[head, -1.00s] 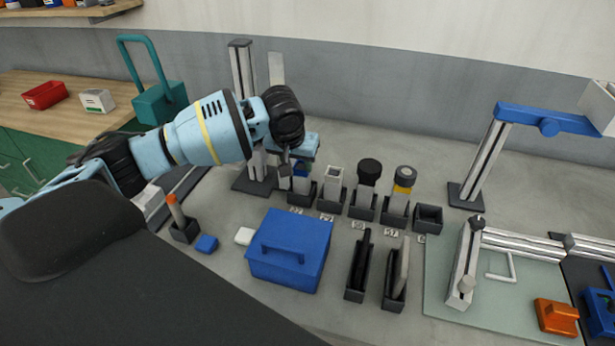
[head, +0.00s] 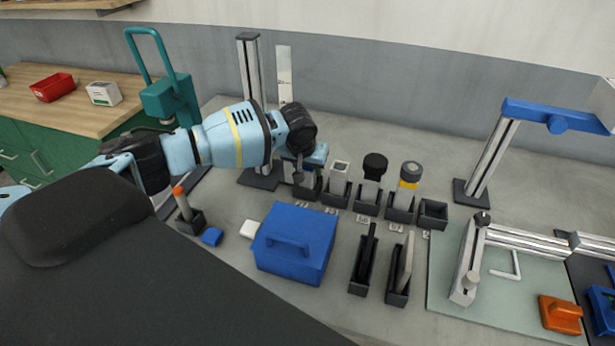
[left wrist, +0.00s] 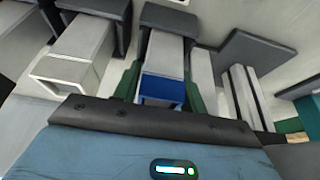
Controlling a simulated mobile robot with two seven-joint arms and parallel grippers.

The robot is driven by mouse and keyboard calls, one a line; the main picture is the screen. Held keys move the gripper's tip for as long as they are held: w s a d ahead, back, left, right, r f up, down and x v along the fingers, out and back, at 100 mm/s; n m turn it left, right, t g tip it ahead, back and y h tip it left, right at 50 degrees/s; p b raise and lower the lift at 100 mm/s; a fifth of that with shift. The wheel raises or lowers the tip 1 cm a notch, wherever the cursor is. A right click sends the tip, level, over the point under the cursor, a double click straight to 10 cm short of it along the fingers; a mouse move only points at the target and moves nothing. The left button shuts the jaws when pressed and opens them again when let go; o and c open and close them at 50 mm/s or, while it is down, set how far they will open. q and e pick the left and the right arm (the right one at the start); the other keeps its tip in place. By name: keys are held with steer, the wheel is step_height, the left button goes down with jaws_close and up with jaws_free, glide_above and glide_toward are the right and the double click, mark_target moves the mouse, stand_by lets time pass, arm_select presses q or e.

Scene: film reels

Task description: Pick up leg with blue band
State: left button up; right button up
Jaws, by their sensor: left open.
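The leg with the blue band (left wrist: 164,55) is a pale grey square post in a dark holder. Its blue end shows in the left wrist view, facing the camera. My left gripper (left wrist: 163,84) is open, with a dark green finger on each side of the leg. I cannot tell whether the fingers touch it. In the head view, my left gripper (head: 304,172) is low over the leftmost holder of the row and hides most of the leg there. My right gripper is not in view.
To the right stand a plain white-topped leg (head: 338,180), a black-topped leg (head: 373,178) and a yellow-banded leg (head: 408,184), then an empty holder (head: 433,214). A blue box (head: 294,243) lies in front. An upright post (head: 250,100) stands behind my gripper.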

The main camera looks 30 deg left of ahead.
arm_select(q)
steer(key=shift+c, duration=0.3)
steer(key=c, duration=0.7)
step_height(320, 180, up, 12)
steer(key=shift+s+r, duration=0.1)
steer(key=shift+s, duration=0.05)
steer(key=s+d, duration=0.1)
steer(key=s, duration=0.4)
steer(key=s+d, duration=0.1)
steer(key=s, duration=0.5)
steer(key=s+d, duration=0.2)
steer(key=s, duration=0.4)
steer(key=shift+s+d, duration=0.1)
steer(key=shift+s, duration=0.05)
